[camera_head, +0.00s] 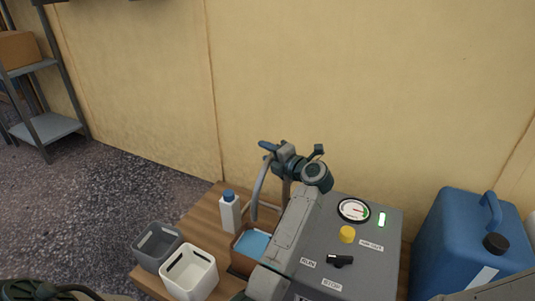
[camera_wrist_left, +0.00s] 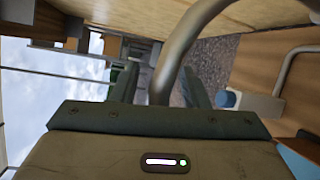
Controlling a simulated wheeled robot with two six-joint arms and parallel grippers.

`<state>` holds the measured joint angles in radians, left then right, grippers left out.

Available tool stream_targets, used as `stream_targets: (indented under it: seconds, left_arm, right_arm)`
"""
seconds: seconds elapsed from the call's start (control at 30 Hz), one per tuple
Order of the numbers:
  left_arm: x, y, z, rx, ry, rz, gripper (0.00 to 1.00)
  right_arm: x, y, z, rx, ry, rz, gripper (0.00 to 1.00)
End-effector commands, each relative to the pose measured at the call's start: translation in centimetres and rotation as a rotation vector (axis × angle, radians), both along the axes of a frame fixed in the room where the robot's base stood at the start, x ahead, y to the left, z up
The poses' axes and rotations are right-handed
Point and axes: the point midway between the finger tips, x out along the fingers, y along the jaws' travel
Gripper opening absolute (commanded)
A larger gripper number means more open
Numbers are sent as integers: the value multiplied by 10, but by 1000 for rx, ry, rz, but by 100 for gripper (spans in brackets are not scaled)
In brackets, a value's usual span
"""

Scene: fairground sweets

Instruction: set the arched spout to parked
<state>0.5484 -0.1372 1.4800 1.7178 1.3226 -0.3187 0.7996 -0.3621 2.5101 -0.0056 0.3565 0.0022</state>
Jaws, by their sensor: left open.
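The arched spout (camera_head: 259,190) is a grey bent tube standing over a brown tray with a blue inside (camera_head: 236,262). My left gripper (camera_head: 269,151) is at the top of the arch and hides part of it in the head view. In the left wrist view the tube of the spout (camera_wrist_left: 176,58) runs between the two fingers of my left gripper (camera_wrist_left: 160,88), which stand apart. Whether a finger touches the tube I cannot tell. My right gripper is not in view.
A grey machine panel (camera_head: 385,222) has a gauge (camera_head: 354,210), a yellow button (camera_head: 347,234) and a black knob (camera_head: 340,261). A white bottle (camera_head: 230,215), a grey bin (camera_head: 150,256) and a white bin (camera_head: 184,284) stand left. A blue canister (camera_head: 455,240) is at right.

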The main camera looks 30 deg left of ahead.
Motion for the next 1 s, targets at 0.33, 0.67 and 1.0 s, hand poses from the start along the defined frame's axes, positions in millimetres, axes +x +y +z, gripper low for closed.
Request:
stream_targets:
  seconds: [0.33,0.67,1.0]
  left_arm:
    - [0,0,0,1,0,0,0]
    - [0,2,1,2,-1,-9,0]
    - [1,9,3,3,0,-62,0]
  right_arm:
    - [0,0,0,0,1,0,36]
    - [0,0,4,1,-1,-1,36]
    - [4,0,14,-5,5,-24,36]
